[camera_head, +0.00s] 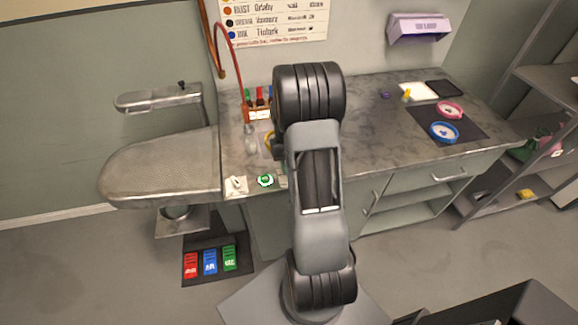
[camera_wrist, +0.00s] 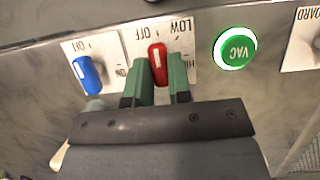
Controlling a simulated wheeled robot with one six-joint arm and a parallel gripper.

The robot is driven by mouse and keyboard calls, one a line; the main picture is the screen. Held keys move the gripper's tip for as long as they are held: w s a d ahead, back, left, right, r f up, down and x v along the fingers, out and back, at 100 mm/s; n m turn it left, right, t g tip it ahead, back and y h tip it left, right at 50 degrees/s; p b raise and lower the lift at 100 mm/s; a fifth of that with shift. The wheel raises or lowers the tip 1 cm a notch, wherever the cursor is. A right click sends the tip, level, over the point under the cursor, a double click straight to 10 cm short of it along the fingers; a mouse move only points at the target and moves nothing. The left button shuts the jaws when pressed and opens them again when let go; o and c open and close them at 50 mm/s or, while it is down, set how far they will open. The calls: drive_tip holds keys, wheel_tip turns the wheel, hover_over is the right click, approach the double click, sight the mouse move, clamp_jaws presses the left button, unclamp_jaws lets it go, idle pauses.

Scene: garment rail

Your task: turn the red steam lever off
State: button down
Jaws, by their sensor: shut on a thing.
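The red steam lever (camera_wrist: 156,60) shows in the wrist view on a white plate lettered OFF and LOW. Its handle stands between the two words, its tip up in the picture. My gripper (camera_wrist: 161,68) has its green fingers on either side of the lever and is shut on it. In the head view my own arm covers the gripper and the lever.
A blue lever (camera_wrist: 87,74) on an OFF/ON plate is close on the left. A lit green VAC button (camera_wrist: 235,48) is on the right; it also shows in the head view (camera_head: 265,181). An ironing board (camera_head: 160,168) extends left. Coloured pedals (camera_head: 210,262) lie on the floor.

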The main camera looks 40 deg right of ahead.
idle(0.4)
drive_tip(key=c, duration=1)
unclamp_jaws()
drive_tip(key=shift+c, duration=0.2)
drive_tip(key=v, duration=1.4)
drive_tip(key=shift+w+d+f, duration=0.1)
drive_tip(key=shift+f, duration=0.05)
drive_tip(key=s+a+r+n+t+h, duration=0.1)
drive_tip(key=s+a+t, duration=0.3)
drive_tip(key=a, duration=0.6)
drive_tip(key=s+a+r+n+t, duration=0.2)
drive_tip(key=s+a+n+t, duration=0.2)
drive_tip(key=s+a, duration=0.4)
drive_tip(key=a, duration=0.3)
drive_tip(key=shift+s+h, duration=0.25)
drive_tip(key=shift+h, duration=0.15)
